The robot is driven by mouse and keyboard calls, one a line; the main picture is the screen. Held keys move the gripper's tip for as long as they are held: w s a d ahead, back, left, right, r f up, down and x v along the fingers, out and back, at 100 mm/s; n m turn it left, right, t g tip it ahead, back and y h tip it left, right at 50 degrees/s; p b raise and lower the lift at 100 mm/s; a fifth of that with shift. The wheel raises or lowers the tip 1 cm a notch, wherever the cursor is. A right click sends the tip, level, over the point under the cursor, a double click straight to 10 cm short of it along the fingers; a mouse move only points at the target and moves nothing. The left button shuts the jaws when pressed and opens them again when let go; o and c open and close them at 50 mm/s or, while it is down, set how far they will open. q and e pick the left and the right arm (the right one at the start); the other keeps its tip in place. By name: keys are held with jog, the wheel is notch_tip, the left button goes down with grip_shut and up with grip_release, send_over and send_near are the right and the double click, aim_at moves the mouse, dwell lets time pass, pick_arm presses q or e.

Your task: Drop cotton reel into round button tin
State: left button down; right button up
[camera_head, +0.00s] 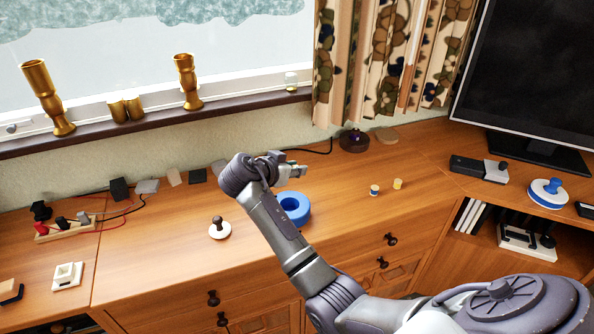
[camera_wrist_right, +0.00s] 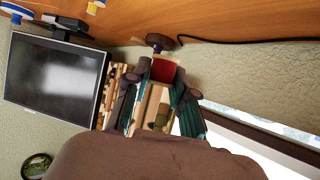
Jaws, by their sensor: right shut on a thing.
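My right gripper (camera_head: 285,165) is raised above the desk, just behind and above the blue round tin (camera_head: 293,204). The tin is open-topped and stands on the desk, partly hidden by my forearm. In the right wrist view, my gripper (camera_wrist_right: 160,95) is shut on a red and pale wooden thing, seemingly the cotton reel (camera_wrist_right: 164,70). In the head view the reel is mostly hidden by the fingers. It is held apart from the tin. My left gripper is not in view.
A dark purple round object (camera_head: 354,141) stands by the wall.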

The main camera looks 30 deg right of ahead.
notch_tip(320, 180, down, 5)
jog(key=b, duration=0.3)
jog(key=shift+f+b, duration=0.15)
jog(key=shift+b, duration=0.15)
jog(key=o, duration=0.9)
jog(key=shift+a, duration=0.1)
jog(key=v, duration=1.2)
jog(key=shift+f, duration=0.1)
